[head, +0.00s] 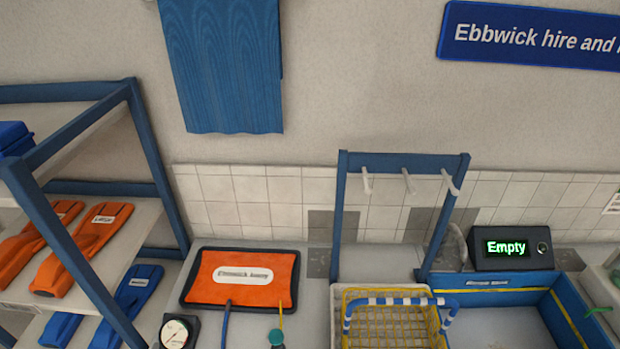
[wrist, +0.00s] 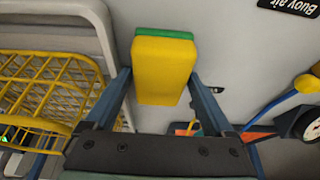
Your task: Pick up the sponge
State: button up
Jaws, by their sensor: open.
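The sponge (wrist: 163,72) is a yellow block with a green layer along its top edge in the wrist view. It lies ahead of my gripper (wrist: 159,78), centred between the two blue fingers. The jaws are open, and the fingertips show close to the sponge's left and right sides. I cannot tell whether they touch it. I cannot make out the sponge or my gripper in the head view.
A yellow wire basket (wrist: 40,88) is left of the sponge in the wrist view. A gauge (wrist: 308,122) and yellow-and-blue hose are at right. The head view shows an orange mat (head: 241,276), a blue rack (head: 340,215), a blue-walled basin (head: 568,313) and shelves at left.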

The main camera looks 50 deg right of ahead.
jog(key=shift+f, duration=0.2)
jog(key=c, duration=1.1)
jog(key=shift+r+b, duration=0.35)
jog(key=shift+r, duration=4.9)
